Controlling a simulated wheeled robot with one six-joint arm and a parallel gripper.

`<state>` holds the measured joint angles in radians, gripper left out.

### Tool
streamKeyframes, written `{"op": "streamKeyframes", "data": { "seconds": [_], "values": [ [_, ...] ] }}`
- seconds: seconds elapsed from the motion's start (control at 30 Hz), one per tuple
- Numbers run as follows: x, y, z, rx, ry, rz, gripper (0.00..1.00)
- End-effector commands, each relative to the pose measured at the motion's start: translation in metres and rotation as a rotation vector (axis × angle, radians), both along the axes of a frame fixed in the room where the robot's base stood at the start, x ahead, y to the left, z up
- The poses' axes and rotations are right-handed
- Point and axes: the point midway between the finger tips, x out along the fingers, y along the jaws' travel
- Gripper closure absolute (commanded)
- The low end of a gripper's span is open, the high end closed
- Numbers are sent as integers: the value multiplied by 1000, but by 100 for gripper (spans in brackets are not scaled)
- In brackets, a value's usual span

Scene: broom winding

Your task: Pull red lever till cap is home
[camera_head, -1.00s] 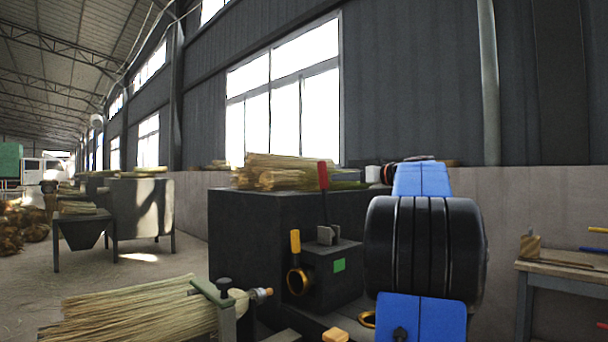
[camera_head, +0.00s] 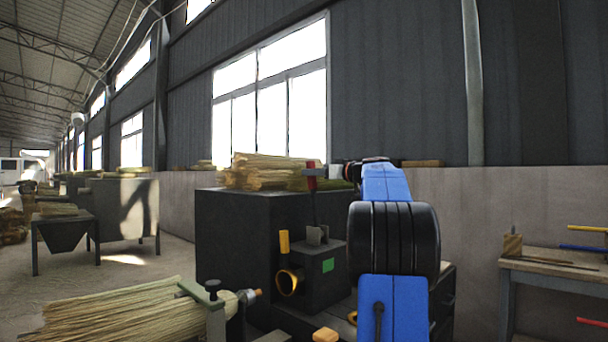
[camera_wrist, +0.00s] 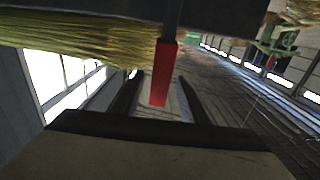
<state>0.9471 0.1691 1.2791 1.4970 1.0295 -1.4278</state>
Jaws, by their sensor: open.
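The red lever (camera_head: 310,183) stands nearly upright on the dark machine block with the green square. In the wrist view its red grip (camera_wrist: 163,78) lies between my two dark fingers, with a gap on each side. My gripper (camera_wrist: 158,80) is open around it; I cannot tell if either finger touches. In the head view the gripper (camera_head: 324,172) is small at the lever's top, partly hidden by my arm. I cannot tell which part is the cap.
A straw bundle (camera_head: 115,316) lies clamped at lower left, its metal tip towards the brass ring. More straw (camera_head: 265,170) lies on the dark cabinet (camera_head: 235,235) behind the lever. A workbench (camera_head: 550,265) with tools stands at right.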

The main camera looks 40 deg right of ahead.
Motion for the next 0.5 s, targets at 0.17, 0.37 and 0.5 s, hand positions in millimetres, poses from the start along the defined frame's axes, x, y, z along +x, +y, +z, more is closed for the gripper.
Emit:
{"op": "streamKeyframes", "data": {
  "seconds": [0.17, 0.37, 0.5],
  "values": [
    [30, 3, 0, 0, 0, 2, 59],
    [49, 4, 0, 0, 1, 1, 59],
    [55, 5, 0, -1, 0, 1, 59]
  ]
}}
